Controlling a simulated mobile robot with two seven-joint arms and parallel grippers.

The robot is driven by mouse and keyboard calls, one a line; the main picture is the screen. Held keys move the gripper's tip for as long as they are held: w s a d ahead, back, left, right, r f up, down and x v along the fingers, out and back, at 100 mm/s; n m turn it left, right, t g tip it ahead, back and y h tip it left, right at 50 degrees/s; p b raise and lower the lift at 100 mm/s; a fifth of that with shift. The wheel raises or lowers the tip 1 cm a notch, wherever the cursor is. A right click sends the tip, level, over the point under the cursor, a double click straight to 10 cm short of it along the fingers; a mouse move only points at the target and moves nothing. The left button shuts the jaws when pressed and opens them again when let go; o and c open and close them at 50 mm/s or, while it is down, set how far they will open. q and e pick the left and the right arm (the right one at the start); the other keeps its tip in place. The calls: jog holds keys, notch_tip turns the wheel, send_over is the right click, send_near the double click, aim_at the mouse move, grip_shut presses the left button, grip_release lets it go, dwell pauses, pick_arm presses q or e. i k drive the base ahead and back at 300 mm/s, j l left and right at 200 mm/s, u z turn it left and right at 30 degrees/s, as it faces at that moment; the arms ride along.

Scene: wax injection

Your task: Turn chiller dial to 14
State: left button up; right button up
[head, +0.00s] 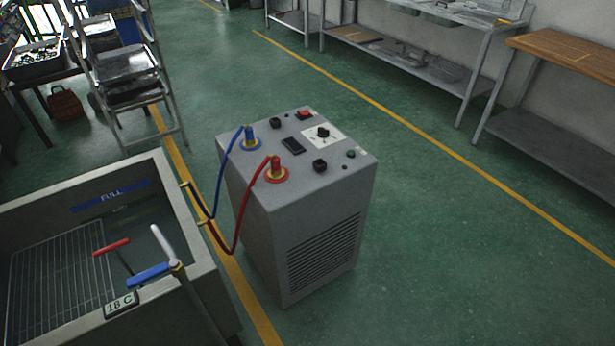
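The chiller (325,230) is a grey box standing on the green floor in the middle of the head view. Its top panel carries several black knobs, a red switch (304,114) and a small dark display (292,145). A black dial (323,132) sits on a white plate on the panel. The plate's markings and the dial's setting are too small to read. A blue hose (221,180) and a red hose (241,205) run from fittings on the chiller's top to the tank at the left. Neither of my grippers is in view.
A metal tank (190,235) with a rack, valve handles and an "18 C" label (121,305) stands at the front left. A wheeled metal rack (125,65) is behind it. Workbenches (565,52) line the right wall. The floor right of the chiller is clear.

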aim_at(323, 133)
jog(key=i+l+u, duration=0.1)
jog(key=u, duration=0.35)
jog(key=l+u, duration=0.2)
jog(key=u, duration=0.2)
jog(key=i+l+u, duration=0.25)
jog(key=l, duration=0.2)
jog(key=l+u, duration=0.25)
jog(key=l, duration=0.15)
jog(key=l+u, duration=0.1)
jog(key=l, duration=0.85)
